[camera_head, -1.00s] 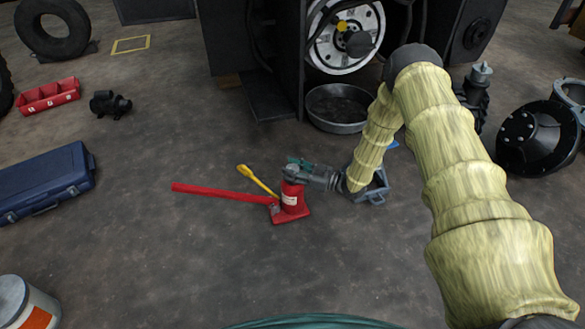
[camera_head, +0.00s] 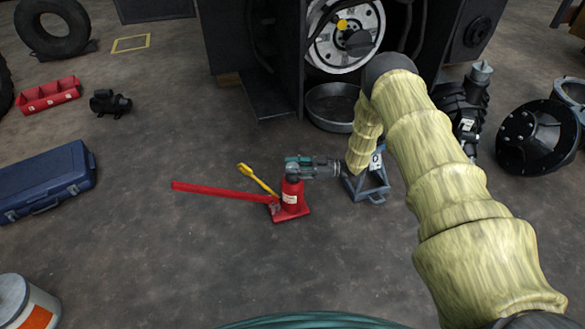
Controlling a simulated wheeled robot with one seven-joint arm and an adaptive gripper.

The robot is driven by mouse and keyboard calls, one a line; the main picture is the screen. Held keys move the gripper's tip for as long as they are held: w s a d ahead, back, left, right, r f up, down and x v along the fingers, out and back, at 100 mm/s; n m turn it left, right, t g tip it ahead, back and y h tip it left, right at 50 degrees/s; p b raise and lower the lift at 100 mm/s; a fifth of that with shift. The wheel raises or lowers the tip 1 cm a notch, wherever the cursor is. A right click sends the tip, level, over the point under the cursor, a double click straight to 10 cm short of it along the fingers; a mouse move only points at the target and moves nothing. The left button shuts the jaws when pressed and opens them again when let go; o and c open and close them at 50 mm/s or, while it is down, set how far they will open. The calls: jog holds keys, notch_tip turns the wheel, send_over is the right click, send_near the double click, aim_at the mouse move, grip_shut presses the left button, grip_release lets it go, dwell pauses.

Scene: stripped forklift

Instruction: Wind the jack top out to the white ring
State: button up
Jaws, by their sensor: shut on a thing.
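The red bottle jack (camera_head: 291,198) stands upright on the floor near the middle of the head view, with its long red handle (camera_head: 215,191) reaching left. My gripper (camera_head: 296,167) comes in from the right, level, and is shut on the jack top at the upper end of the jack. The fingers cover most of the jack top. No white ring can be made out on it; a pale label shows on the jack's body.
A yellow tool (camera_head: 257,178) lies behind the jack handle. A blue-grey stand (camera_head: 368,187) is close to the right of the jack, under my arm. A round metal pan (camera_head: 333,104) lies behind, by the forklift (camera_head: 262,92). The floor in front and left is mostly clear.

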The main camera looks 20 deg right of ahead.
jog(key=shift+d+f, duration=0.1)
jog(key=shift+f, duration=0.1)
jog(key=o, duration=1)
jog(key=shift+o, duration=0.2)
jog(key=v, duration=1.2)
notch_tip(320, 180, up, 15)
jog(key=p, duration=1.1)
jog(key=shift+p, duration=0.4)
